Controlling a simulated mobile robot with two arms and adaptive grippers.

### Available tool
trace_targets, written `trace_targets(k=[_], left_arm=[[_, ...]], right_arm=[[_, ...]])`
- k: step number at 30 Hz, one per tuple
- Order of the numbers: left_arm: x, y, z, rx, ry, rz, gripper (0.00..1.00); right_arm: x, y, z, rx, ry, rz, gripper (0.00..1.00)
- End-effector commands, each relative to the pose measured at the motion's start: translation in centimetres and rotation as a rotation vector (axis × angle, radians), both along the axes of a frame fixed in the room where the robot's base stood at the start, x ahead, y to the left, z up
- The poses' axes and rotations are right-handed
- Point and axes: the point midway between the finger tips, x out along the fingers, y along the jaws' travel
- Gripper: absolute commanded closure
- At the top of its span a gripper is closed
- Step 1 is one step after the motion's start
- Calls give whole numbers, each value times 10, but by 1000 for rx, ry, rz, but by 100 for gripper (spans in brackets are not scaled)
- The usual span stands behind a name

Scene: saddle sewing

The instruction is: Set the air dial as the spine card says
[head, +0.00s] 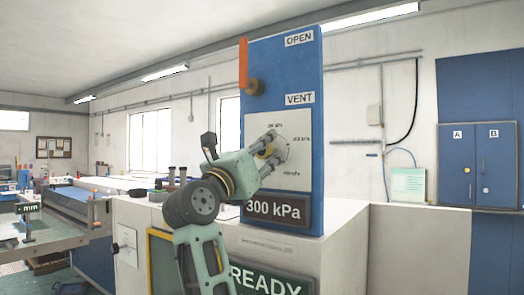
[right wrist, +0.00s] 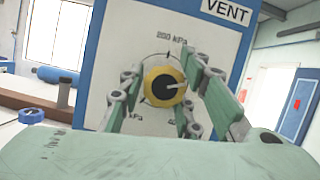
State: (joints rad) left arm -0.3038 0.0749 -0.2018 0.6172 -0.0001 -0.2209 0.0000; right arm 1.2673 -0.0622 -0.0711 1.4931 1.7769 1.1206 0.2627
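The air dial (head: 265,151) is a yellow knob on a white plate on the tall blue panel (head: 283,60). In the right wrist view the dial (right wrist: 160,88) has a black centre and a white pointer aimed right and slightly up. My right gripper (head: 274,146) is at the dial, its green fingers apart on either side of the knob; firm contact cannot be made out. The display (head: 276,210) below reads 300 kPa. A 200 kPa mark (right wrist: 177,37) shows above the dial. No spine card can be identified. My left gripper is out of view.
An orange lever (head: 243,64) stands upright at the panel's upper left, by the OPEN and VENT labels. A READY sign (head: 266,280) is below. A pale green sheet (head: 408,185) and blue cabinet doors (head: 478,165) are at right. Worktables stand at left.

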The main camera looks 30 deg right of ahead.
Motion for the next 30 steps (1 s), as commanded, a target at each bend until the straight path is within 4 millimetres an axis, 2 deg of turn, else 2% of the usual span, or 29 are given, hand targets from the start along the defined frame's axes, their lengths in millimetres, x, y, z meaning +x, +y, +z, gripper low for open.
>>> trace_targets(k=[1, 9, 20, 30], left_arm=[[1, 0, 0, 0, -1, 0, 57], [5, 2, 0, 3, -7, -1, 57], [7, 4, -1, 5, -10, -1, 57], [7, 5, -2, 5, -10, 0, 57]], right_arm=[[1, 1, 0, -1, 0, 2, 77], [1, 1, 0, -1, 1, 3, 98], [2, 2, 0, 26, -65, 6, 98], [2, 3, 3, 126, -306, 7, 98]])
